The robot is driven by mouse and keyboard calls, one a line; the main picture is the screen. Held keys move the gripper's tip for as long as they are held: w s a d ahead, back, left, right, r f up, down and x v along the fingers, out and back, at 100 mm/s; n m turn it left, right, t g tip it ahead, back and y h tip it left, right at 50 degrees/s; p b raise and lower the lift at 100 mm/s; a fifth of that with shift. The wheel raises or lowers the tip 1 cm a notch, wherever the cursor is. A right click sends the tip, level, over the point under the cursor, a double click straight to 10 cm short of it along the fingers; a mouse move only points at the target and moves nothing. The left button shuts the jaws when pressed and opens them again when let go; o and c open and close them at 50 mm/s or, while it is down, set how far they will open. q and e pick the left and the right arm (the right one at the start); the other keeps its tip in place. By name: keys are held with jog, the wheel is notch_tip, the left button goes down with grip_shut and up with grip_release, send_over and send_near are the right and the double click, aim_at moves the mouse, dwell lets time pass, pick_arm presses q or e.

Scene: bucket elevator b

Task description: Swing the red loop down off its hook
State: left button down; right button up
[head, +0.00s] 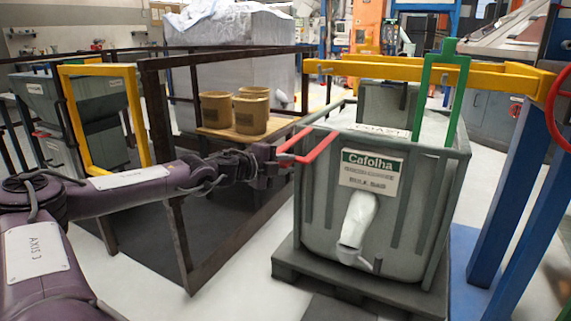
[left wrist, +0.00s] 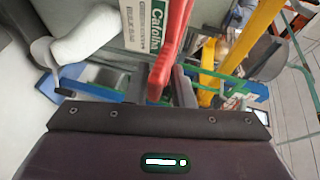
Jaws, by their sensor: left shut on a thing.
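The red loop (head: 318,147) shows as a bent red bar at the upper left corner of the grey Cafolha bin (head: 312,215). My left gripper (head: 284,161) is shut on the red loop's left end, just outside the bin's left side. In the left wrist view the red loop (left wrist: 172,45) runs from the top edge down to the jaws. A green loop (head: 461,100) stands upright at the yellow beam (head: 400,70), on the bin's right side. I cannot tell whether the red loop touches a hook. My right gripper is not in view.
A dark metal frame (head: 180,235) stands close below and behind my left arm. Several brown tubs stand on a wooden board (head: 240,140) behind it. Blue posts (head: 505,180) carry the beam at right. A white spout (head: 357,220) hangs on the bin's front.

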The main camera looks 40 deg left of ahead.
pick_arm(q)
jog(key=shift+f, duration=0.4)
jog(key=c, duration=1.7)
grip_release()
jog(key=shift+o, duration=1.1)
jog(key=shift+a, duration=0.1)
jog(key=shift+r, duration=0.2)
jog(key=v, duration=0.7)
jog(key=shift+s+p, duration=0.35)
jog(key=shift+p, duration=0.1)
